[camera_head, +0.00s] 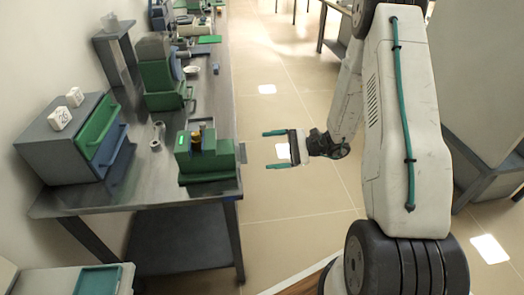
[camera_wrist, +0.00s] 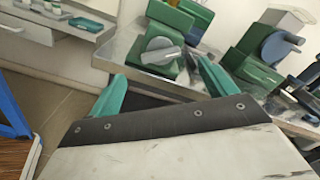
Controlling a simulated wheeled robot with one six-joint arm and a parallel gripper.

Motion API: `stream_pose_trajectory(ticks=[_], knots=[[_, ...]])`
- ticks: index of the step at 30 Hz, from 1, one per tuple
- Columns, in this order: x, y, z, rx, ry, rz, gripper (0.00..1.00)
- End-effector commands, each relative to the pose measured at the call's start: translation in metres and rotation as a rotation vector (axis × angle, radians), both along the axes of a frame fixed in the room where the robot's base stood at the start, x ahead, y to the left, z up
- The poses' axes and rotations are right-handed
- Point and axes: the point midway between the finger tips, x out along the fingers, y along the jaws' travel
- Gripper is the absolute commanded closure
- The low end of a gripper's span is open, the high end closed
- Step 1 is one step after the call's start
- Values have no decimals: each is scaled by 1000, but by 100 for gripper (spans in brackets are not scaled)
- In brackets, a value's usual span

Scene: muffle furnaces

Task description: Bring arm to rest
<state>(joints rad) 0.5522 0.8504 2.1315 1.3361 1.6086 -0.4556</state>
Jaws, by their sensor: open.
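My gripper (camera_head: 270,149) is open in the head view, with its two teal fingers apart and nothing between them. It hangs over the floor just right of the workbench, pointing left at the bench edge. In the wrist view, my gripper (camera_wrist: 160,85) shows both teal fingers spread apart behind a dark plate. My white arm (camera_head: 398,125) stands at the right of the head view. A green device (camera_head: 205,158) sits at the bench's right edge, a short way left of my fingers and apart from them.
The grey metal workbench (camera_head: 150,190) runs along the left. It holds a drawer cabinet (camera_head: 55,145) with green and blue drawers and a larger green machine (camera_head: 160,75). Tiled floor (camera_head: 290,200) is clear between bench and arm. A grey cabinet (camera_head: 485,80) stands at right.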

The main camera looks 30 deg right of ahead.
Motion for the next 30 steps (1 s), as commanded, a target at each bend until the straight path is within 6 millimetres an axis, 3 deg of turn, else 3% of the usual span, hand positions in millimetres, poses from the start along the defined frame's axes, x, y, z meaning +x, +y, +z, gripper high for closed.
stream_pose_trajectory(ticks=[19,23,30], knots=[[-3,-3,-3,-5,35,10,16],[-32,7,-14,-38,129,113,16],[-88,25,26,-242,175,386,16]])
